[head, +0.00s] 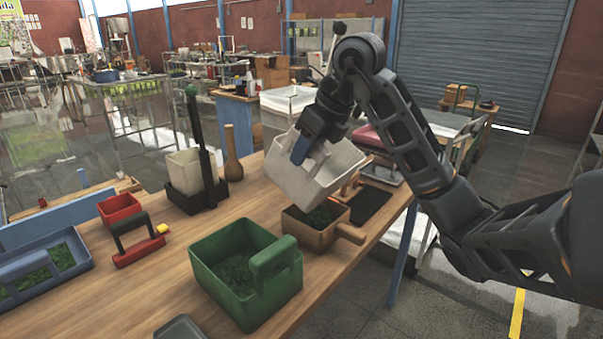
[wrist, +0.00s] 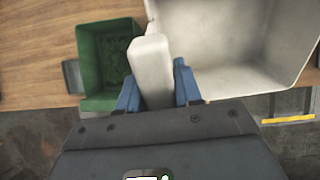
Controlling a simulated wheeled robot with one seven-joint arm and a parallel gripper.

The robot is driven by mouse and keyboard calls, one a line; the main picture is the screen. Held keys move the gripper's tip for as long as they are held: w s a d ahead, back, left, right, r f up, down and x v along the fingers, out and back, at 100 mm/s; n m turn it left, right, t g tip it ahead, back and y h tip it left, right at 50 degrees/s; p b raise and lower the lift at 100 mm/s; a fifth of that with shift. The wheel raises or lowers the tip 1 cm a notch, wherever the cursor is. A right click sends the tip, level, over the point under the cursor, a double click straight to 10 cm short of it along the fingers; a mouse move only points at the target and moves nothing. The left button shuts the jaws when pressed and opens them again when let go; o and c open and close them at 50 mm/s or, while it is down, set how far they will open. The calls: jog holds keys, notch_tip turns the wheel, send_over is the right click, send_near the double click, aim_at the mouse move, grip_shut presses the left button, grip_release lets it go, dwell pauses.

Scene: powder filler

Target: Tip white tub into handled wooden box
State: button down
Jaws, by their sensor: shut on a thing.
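The white tub (head: 335,170) is held in the air, tilted, above the handled wooden box (head: 311,233). My gripper (head: 301,150) is shut on the tub's handle, which shows between the two blue fingers (wrist: 156,88) in the wrist view. The white tub (wrist: 225,50) fills the upper right of the wrist view, and the inside that shows there looks empty. The tub hides part of the box's far side.
A green handled box (head: 235,300) with green granules stands in front of the wooden box. A dark mat (head: 372,205) lies to its right. A black stand (head: 195,200) holding a pale cup and a brown bottle (head: 231,150) stand behind. Red and blue trays are at left.

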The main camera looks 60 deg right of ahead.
jog(key=shift+r+g+y, duration=0.15)
jog(key=shift+r+g, duration=0.15)
jog(key=shift+g, duration=0.65)
jog(key=shift+r+g+y, duration=0.2)
jog(key=shift+r+g, duration=0.05)
jog(key=shift+g, duration=0.75)
jog(key=shift+r+g+y, duration=0.15)
jog(key=shift+r+g, duration=0.15)
jog(key=shift+g, duration=0.65)
